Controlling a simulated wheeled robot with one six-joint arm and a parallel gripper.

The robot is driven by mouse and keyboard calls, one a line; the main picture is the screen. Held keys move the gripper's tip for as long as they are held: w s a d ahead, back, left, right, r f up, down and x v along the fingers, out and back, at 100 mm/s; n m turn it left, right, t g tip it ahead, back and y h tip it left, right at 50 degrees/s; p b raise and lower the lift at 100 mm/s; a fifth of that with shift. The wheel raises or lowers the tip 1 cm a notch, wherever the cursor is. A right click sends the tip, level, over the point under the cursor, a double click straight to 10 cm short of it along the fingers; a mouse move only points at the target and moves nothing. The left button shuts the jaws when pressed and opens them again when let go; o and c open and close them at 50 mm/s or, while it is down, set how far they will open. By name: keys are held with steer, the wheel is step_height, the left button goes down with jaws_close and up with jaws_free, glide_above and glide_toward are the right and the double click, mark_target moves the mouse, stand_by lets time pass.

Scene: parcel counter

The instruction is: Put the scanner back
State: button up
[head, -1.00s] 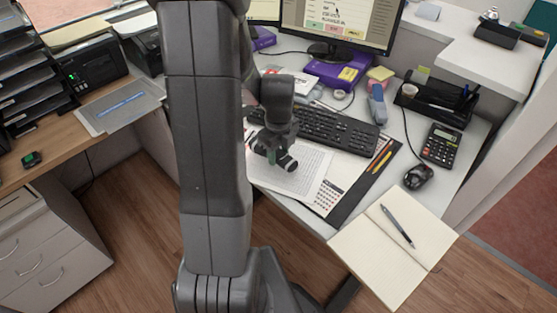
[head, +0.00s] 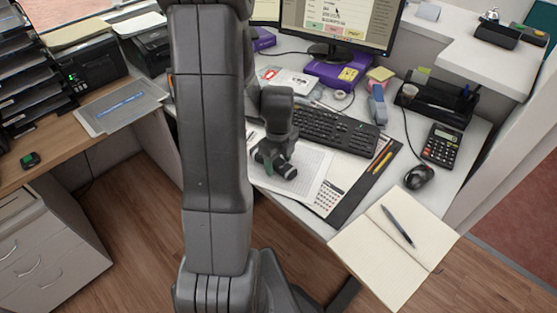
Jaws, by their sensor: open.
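I cannot clearly make out the scanner in the head view; my arm hides part of the desk. A grey-blue hand-sized device (head: 377,106) stands right of the keyboard, but I cannot tell whether it is the scanner. My gripper (head: 275,171) is open over the printed sheets (head: 308,176) at the near side of the desk, pointing down. No object shows between its fingers, though the view there is small and partly blocked. I cannot tell its exact height above the paper.
The keyboard (head: 332,131) lies just beyond the gripper. The monitor (head: 345,22), calculator (head: 442,143), mouse (head: 418,176) and an organiser (head: 440,103) stand farther right. An open notebook (head: 385,246) overhangs the front edge. Paper trays (head: 25,65) and a printer (head: 88,65) are left.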

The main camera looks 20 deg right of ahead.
mark_target(279, 161)
step_height(279, 161, up, 12)
steer(key=p, duration=0.1)
steer(key=shift+r+p, duration=0.15)
steer(key=shift+p, duration=0.15)
